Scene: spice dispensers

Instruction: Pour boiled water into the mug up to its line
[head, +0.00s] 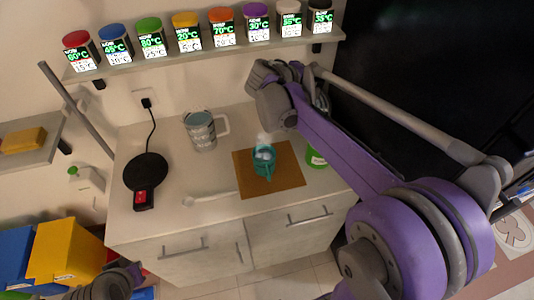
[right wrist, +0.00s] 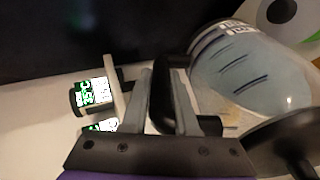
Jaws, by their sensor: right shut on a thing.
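The teal mug (head: 263,161) stands upright on a brown mat (head: 288,181) on the counter. Pale vapour or highlights show over its mouth; its water level and line are not readable. My right gripper (head: 268,85) is above and behind the mug. In the right wrist view it is shut on the black handle (right wrist: 166,98) of a clear vessel (right wrist: 250,75) with dark marks on its wall. My own wrist mostly hides this vessel in the head view. A black kettle base (head: 146,170) with a red display stands empty at left. My left arm shows only at the bottom left; its fingers are unclear.
A grey jug (head: 201,132) with a handle stands behind the mat. A white spoon (head: 207,198) lies in front. A shelf (head: 215,48) with several coloured spice dispensers hangs above. A green container (head: 316,158) stands right of the mat, near a black panel (head: 430,75).

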